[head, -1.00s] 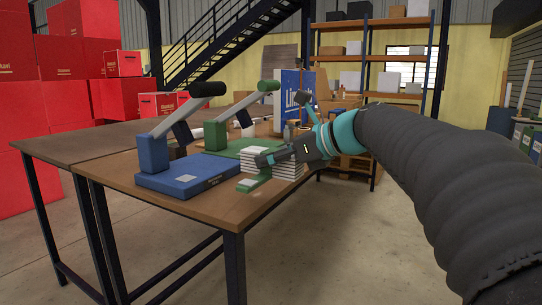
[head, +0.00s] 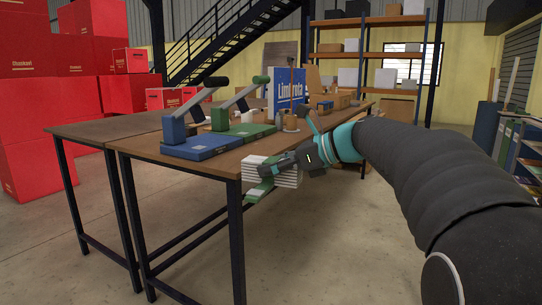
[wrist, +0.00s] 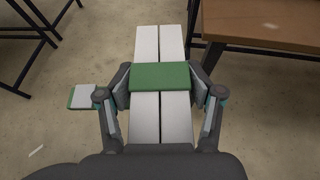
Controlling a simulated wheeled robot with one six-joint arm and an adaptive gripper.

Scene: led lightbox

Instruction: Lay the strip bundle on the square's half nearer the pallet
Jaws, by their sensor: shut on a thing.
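My gripper (wrist: 160,95) is shut on the strip bundle (wrist: 147,45), a set of long pale strips with a green band across them. In the head view the bundle (head: 288,178) appears as a white stack beside the table's near corner. The wrist view shows bare floor around and below it, with the table off to the right. My gripper (head: 277,169) partly covers it there. A small green and white piece (wrist: 81,97) shows left of the left finger; I cannot tell what it is. I cannot make out the square or pallet.
The brown table (head: 205,165) bears a blue lever device (head: 200,146), a green one (head: 250,129) and a blue box (head: 291,88). Its dark legs (head: 236,245) stand close to the bundle. Red boxes (head: 30,150) are stacked left. The foreground floor (head: 330,260) is clear.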

